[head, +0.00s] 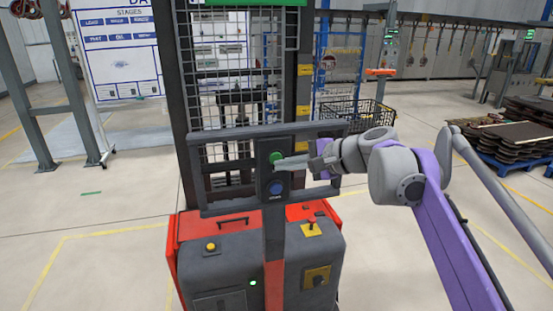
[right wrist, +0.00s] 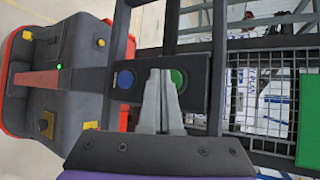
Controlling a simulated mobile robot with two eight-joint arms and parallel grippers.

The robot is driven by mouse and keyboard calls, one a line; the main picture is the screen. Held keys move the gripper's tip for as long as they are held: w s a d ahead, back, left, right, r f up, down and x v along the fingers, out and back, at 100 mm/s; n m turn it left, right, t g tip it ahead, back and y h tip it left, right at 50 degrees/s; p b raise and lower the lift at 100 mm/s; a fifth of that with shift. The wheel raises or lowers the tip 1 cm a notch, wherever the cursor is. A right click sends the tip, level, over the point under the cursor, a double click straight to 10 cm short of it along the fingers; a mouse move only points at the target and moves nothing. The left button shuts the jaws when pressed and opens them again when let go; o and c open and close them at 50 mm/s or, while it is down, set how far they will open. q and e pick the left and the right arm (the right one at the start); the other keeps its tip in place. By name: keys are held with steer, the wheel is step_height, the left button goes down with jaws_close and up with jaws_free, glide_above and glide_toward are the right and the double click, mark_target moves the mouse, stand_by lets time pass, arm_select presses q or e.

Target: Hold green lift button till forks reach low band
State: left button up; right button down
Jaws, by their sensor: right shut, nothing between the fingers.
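The green lift button (head: 275,156) sits on the upper part of a dark control panel (head: 264,180) on the red and grey lift truck, above a blue button (head: 277,188). My right gripper (head: 277,167) is shut and empty, its tips at the panel just below the green button. In the right wrist view the closed fingertips (right wrist: 160,73) lie beside the green button (right wrist: 179,79), overlapping its edge; I cannot tell whether they touch it. The blue button (right wrist: 125,80) is clear of them. Yellow bands (head: 304,70) mark the right mast post. I cannot make out the forks behind the mesh.
A dark frame rail (head: 225,206) surrounds the panel. The truck's red and grey body (head: 250,250) stands below. A stages board (head: 118,52) is at left, a black basket (head: 368,116) behind, and stacked dark parts (head: 505,150) on a blue pallet at right. Floor at left is open.

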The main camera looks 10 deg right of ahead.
steer(key=shift+w, duration=0.3)
steer(key=shift+w, duration=0.35)
stand_by(0.7)
steer(key=shift+s, duration=0.2)
stand_by(1.4)
steer(key=shift+s, duration=0.65)
steer(key=s, duration=0.5)
steer(key=shift+d, duration=0.1)
stand_by(0.6)
